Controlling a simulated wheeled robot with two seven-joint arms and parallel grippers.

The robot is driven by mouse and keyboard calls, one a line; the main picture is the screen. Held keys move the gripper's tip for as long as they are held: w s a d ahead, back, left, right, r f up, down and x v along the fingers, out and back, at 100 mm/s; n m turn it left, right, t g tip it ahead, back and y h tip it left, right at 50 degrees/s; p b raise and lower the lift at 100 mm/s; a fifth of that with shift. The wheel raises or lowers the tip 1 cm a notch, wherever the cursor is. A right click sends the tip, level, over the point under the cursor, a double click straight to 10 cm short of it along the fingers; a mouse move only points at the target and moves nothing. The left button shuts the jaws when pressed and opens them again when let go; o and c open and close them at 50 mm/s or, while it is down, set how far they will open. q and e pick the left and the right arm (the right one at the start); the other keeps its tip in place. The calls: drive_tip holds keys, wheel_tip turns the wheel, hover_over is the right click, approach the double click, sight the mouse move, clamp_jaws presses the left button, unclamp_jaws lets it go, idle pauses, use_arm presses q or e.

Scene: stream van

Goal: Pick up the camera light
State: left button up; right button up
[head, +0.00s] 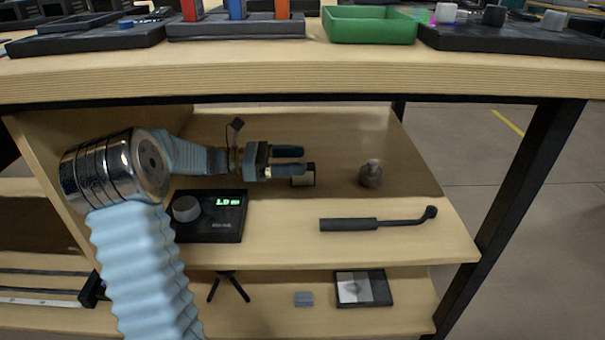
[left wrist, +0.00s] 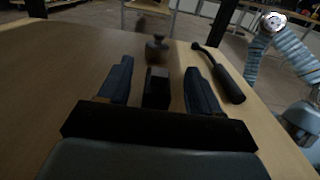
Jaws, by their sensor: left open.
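A small dark box with a pale face, which looks like the camera light (head: 307,178), stands on the middle shelf. My left gripper (head: 304,161) reaches in from the left with its fingers at the box, partly covering it. In the left wrist view the black box (left wrist: 157,88) sits between the two open blue-grey fingers (left wrist: 157,82). A gap shows on each side, so the gripper is open and not closed on it. My right gripper is in neither view.
Right of the box stands a round knobbed weight (head: 371,176). A black handled tool (head: 360,224) lies nearer the shelf front. A black scale (head: 225,222) with a green display is below my arm. The tabletop (head: 300,78) overhangs the shelf; a dark leg (head: 520,200) stands right.

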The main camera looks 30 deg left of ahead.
sight(310, 165)
use_arm(q)
drive_tip(key=x, duration=0.4)
drive_tip(key=shift+d+f, duration=0.15)
drive_tip(key=shift+f, duration=0.05)
drive_tip(key=c, duration=1.1)
